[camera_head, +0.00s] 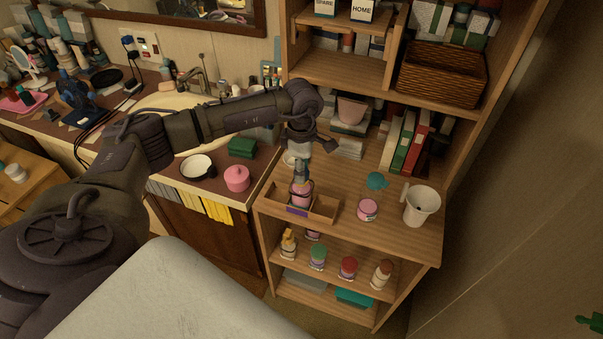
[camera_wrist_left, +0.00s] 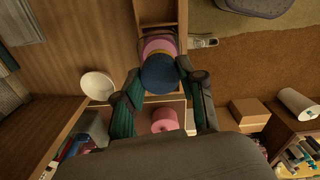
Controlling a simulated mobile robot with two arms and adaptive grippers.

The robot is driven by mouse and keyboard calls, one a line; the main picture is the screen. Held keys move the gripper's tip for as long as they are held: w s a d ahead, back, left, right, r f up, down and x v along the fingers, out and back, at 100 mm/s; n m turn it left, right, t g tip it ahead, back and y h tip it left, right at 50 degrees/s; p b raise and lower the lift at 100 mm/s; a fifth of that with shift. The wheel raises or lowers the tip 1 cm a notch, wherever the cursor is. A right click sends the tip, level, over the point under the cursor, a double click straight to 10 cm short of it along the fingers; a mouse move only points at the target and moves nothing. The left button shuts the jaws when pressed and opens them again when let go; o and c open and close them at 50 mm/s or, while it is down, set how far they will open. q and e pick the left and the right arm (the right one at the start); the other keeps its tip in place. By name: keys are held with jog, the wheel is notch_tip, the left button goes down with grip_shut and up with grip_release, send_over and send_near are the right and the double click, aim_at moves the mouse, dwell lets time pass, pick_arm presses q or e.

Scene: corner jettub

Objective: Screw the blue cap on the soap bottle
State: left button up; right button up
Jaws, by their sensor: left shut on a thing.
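My left gripper (camera_head: 302,168) reaches over the wooden shelf unit and points down at the pink soap bottle (camera_head: 302,193). The bottle stands upright in a small wooden tray (camera_head: 323,207). In the left wrist view, the left gripper (camera_wrist_left: 163,72) has its fingers on either side of the round blue cap (camera_wrist_left: 160,76) and is shut on it. The cap lines up over the pink bottle (camera_wrist_left: 157,46), with a yellowish ring showing between them. I cannot tell whether the threads are engaged. My right gripper is not in view.
A pink jar (camera_head: 368,209), a teal round item (camera_head: 377,181) and a white pitcher (camera_head: 421,204) stand right of the tray. Books (camera_head: 412,145) are behind. Several small bottles stand on the shelf below. A pink pot (camera_head: 237,178) sits on the counter at left.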

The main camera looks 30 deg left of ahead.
pick_arm(q)
jog(key=shift+f+m+b, duration=0.1)
jog(key=shift+m+b, duration=0.5)
jog(key=shift+m, duration=0.1)
jog(key=m+b, duration=0.2)
jog(key=m, duration=0.1)
jog(key=shift+m, duration=0.8)
jog(key=shift+m+b, duration=0.5)
jog(key=shift+b, duration=0.15)
jog(key=m+b, duration=0.2)
jog(key=m, duration=0.2)
jog(key=shift+f, duration=0.1)
jog(key=shift+m, duration=0.5)
